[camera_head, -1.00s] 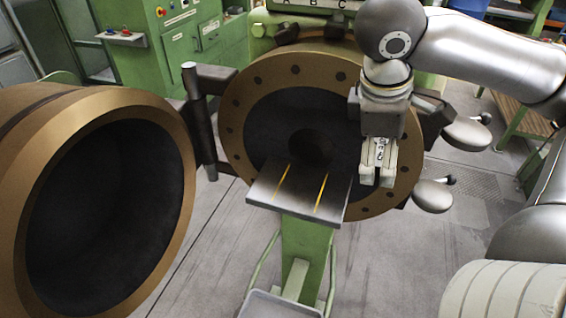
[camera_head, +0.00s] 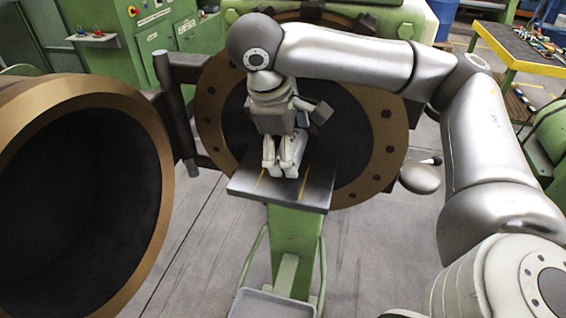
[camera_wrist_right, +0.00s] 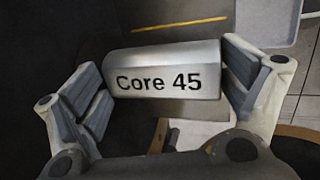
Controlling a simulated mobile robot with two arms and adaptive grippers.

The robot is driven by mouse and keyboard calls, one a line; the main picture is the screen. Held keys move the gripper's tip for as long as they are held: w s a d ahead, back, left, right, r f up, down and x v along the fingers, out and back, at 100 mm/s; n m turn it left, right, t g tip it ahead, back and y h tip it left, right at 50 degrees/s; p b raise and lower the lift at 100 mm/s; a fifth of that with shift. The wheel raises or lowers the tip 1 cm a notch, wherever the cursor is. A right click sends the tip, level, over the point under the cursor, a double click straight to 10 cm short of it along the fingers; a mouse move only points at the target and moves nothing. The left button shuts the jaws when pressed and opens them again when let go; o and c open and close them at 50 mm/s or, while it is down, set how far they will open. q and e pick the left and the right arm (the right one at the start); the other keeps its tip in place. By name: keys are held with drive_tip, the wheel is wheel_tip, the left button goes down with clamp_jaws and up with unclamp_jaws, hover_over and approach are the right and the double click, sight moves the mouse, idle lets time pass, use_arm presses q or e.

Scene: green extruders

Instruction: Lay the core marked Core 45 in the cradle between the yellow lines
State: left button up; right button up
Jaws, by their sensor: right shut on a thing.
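The core marked Core 45 (camera_wrist_right: 160,72) is a grey metal block with black lettering, seen between the two fingers of my right gripper (camera_wrist_right: 165,95) in the right wrist view. In the head view my right gripper (camera_head: 284,166) is at the cradle (camera_head: 315,190), a dark metal plate on a green stand. The yellow lines (camera_head: 305,187) are partly covered by the gripper. One yellow line (camera_wrist_right: 180,23) shows beyond the core in the right wrist view. I cannot tell whether the core touches the plate. My left gripper is not in view.
A large round bronze-rimmed opening (camera_head: 387,150) stands right behind the cradle. A big bronze-rimmed door (camera_head: 160,200) swings out at the left. A grey tray (camera_head: 270,304) sits low in front of the stand. A yellow-edged table (camera_head: 520,66) is at the back right.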

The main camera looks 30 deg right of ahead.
drive_tip(key=shift+w+a+f, duration=0.25)
drive_tip(key=shift+w+f, duration=0.2)
drive_tip(key=shift+f, duration=0.05)
drive_tip(key=f, duration=0.1)
drive_tip(key=f+p, duration=0.1)
drive_tip(key=f, duration=0.1)
drive_tip(key=shift+w+a+f, duration=0.1)
drive_tip(key=shift+w+a, duration=0.05)
drive_tip(key=shift+w, duration=0.05)
drive_tip(key=shift+f, duration=0.2)
drive_tip(key=o, duration=1.1)
drive_tip(key=shift+f, duration=0.15)
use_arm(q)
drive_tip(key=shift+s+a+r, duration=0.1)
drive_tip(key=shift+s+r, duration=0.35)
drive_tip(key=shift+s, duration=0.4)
use_arm(e)
drive_tip(key=shift+r, duration=0.25)
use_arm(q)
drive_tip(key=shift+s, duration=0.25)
use_arm(e)
drive_tip(key=v, duration=1.1)
drive_tip(key=shift+a+r, duration=0.25)
drive_tip(key=shift+r, duration=0.1)
